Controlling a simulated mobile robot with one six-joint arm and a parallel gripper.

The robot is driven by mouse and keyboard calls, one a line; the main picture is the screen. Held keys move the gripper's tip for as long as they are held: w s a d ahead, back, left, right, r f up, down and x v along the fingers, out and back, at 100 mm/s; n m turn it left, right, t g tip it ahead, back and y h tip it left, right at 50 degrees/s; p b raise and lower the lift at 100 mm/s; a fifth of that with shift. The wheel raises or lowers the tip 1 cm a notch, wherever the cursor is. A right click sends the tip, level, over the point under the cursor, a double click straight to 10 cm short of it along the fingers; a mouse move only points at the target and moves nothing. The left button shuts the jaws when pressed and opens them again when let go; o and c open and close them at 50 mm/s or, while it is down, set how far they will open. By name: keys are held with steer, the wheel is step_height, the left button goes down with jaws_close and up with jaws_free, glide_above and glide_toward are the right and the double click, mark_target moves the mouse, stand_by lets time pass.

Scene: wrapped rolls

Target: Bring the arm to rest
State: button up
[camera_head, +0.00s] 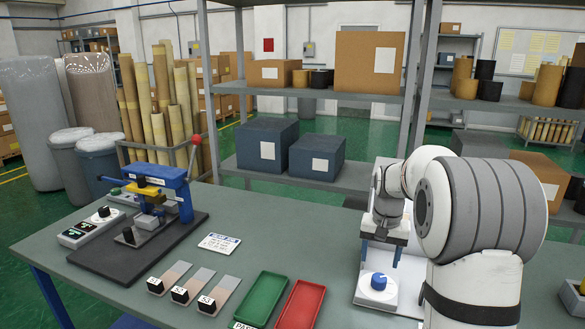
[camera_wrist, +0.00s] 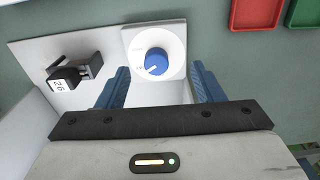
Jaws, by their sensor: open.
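My gripper (camera_head: 382,246) hangs at the end of my white arm, over the right part of the green-grey table (camera_head: 240,225). In the wrist view my gripper (camera_wrist: 160,72) has its two blue fingers spread apart with nothing held between them. A blue knob (camera_head: 378,281) on a white fixture (camera_head: 408,283) sits below the gripper. The knob also shows between the fingers in the wrist view (camera_wrist: 156,62); I cannot tell the exact height gap. A small numbered block (camera_wrist: 65,79) and a grey metal piece stand on the fixture to its left.
A green tray (camera_head: 260,299) and a red tray (camera_head: 301,305) lie left of the fixture. Several numbered sample strips (camera_head: 212,294), a label card (camera_head: 219,243) and a blue press (camera_head: 160,195) are farther left. A shelf with dark boxes (camera_head: 266,146) stands behind the table.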

steer(key=s+a+r+n, duration=0.1)
steer(key=s+a, duration=0.2)
steer(key=s, duration=0.6)
steer(key=s+a+n+t, duration=0.1)
steer(key=s+a+n, duration=0.1)
steer(key=s, duration=0.7)
steer(key=s+a+r+n+t, duration=0.1)
steer(key=s+a, duration=0.4)
steer(key=s, duration=0.4)
steer(key=shift+s+r+n, duration=0.25)
steer(key=shift+r+n, duration=0.05)
steer(key=shift+a, duration=0.1)
steer(key=shift+c, duration=0.3)
